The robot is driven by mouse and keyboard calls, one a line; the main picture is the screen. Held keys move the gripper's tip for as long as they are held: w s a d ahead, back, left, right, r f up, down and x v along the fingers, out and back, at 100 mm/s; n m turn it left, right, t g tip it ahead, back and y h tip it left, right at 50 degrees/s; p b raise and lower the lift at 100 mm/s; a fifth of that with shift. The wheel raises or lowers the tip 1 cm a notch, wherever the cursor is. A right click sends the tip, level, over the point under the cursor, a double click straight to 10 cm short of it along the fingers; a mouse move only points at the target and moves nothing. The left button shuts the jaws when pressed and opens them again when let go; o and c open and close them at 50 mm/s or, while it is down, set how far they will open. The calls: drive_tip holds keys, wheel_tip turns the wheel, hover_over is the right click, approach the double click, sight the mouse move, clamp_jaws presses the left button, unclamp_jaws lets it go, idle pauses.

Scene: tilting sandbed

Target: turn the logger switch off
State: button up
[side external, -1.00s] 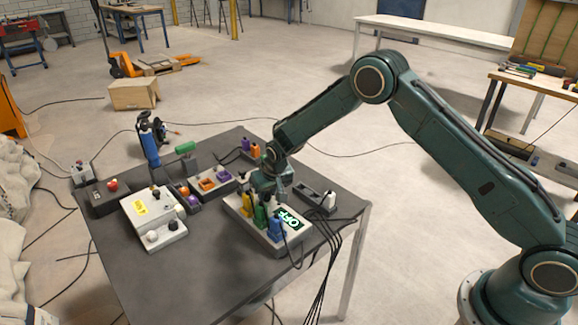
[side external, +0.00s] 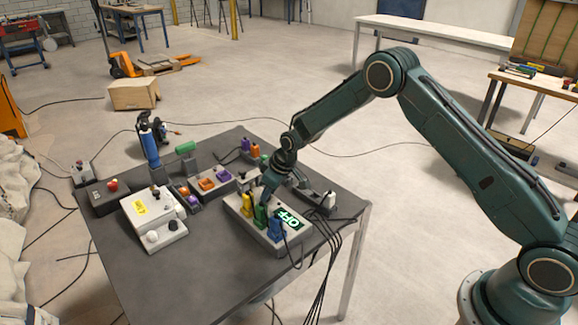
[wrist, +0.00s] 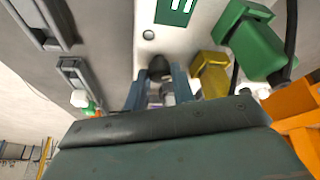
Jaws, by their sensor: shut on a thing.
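Part of that display (wrist: 176,8) also shows in the wrist view. My gripper (side external: 269,189) is low over the box's far side, behind the plugs. In the wrist view my gripper (wrist: 158,90) is shut on the logger switch (wrist: 159,64), a small lever with a dark base. The fingers hide part of the lever, so its exact tilt is unclear.
Yellow (wrist: 212,72) and green (wrist: 257,48) plugs stand close beside my fingers. A white box with a yellow label (side external: 141,208), a block with orange and purple plugs (side external: 214,183) and a narrow dark unit (side external: 318,200) share the table. Cables hang off its right edge. The table's front left is clear.

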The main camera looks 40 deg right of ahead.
drive_tip(key=o, duration=1)
drive_tip(key=shift+r, duration=0.1)
drive_tip(key=v, duration=1.3)
drive_tip(key=shift+s+r, duration=0.2)
drive_tip(key=shift+r, duration=0.05)
